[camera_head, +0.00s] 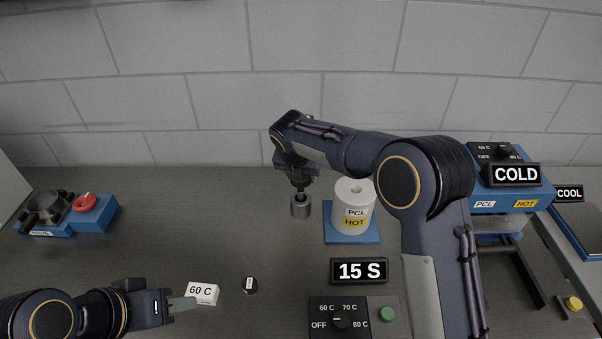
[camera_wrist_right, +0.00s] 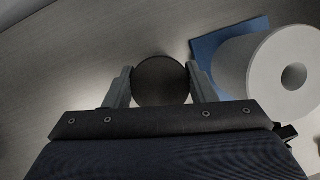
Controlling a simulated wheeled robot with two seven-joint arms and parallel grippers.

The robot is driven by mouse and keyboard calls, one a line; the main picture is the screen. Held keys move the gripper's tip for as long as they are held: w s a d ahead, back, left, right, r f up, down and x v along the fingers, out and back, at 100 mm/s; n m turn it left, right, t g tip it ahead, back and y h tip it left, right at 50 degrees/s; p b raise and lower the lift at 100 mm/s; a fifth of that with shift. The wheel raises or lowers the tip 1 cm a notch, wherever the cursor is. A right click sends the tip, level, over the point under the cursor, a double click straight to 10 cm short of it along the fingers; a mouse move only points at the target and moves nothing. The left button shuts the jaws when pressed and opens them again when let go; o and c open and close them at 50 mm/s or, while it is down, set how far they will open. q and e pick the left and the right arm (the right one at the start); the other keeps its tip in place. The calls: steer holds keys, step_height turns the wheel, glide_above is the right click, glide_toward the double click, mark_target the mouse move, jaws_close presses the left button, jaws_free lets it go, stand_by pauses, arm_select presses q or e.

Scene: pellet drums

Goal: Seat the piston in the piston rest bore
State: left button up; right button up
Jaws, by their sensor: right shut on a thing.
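My right gripper (camera_head: 299,184) is shut on the piston, a grey metal cylinder (camera_head: 300,207) hanging upright below it. In the right wrist view the piston shows as a dark round disc (camera_wrist_right: 161,81) between the two fingers. Whether its bottom touches the table is not clear. A white cylinder marked PCL HOT (camera_head: 353,208), with a round hole in its top, stands on a blue plate just to the right of the piston. I cannot tell which thing is the piston rest. My left gripper (camera_head: 190,304) is low at the left; its finger gap is not clear.
A blue fixture (camera_head: 92,213) with a dark ring and red knob stands far left. The left middle table is clear.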

steer(key=shift+f+b, duration=0.7)
steer(key=shift+f, duration=0.85)
steer(key=o, duration=1.1)
steer(key=shift+r, duration=0.1)
